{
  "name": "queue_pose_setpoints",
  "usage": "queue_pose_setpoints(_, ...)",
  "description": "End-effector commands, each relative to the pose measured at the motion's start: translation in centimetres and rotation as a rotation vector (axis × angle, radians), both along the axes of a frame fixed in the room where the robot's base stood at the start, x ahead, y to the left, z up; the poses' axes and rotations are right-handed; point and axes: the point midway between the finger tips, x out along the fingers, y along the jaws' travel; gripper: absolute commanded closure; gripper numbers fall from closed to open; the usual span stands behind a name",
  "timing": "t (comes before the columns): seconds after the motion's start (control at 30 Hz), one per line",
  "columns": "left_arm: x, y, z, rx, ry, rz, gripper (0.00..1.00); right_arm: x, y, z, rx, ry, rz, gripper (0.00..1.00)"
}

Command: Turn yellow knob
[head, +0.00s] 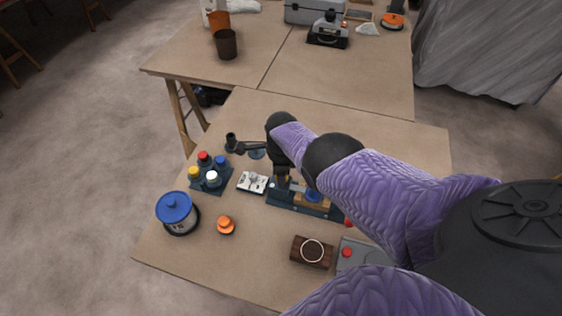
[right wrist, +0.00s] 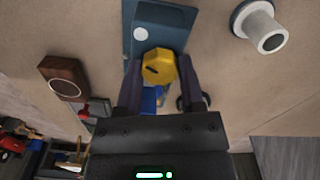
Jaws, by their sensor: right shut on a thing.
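The yellow knob (right wrist: 158,66) sits on a dark blue base plate (right wrist: 162,12) in the right wrist view. The two fingers of my right gripper (right wrist: 159,72) are on either side of it, shut on it. A white round spot shows on the plate beside the knob. In the head view my right gripper (head: 282,184) reaches down over the blue base (head: 316,208) on the workbench, and I cannot clearly make out the knob there. A blue part (right wrist: 150,101) lies below the knob, between the fingers. My left gripper is not in view.
Left of the base are a white box (head: 252,183), a holder with coloured caps (head: 206,172), an orange knob (head: 226,225) and a blue-lidded pot (head: 175,211). A wooden block with a ring (head: 311,252) is nearer. The bench's left front is clear.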

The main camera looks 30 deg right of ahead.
Motion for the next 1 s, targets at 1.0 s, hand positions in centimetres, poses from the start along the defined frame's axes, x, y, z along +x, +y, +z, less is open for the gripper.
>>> queue_pose_setpoints(1.0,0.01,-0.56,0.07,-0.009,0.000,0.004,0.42,0.03,-0.12,0.07,-0.003,-0.002,-0.579,1.00)
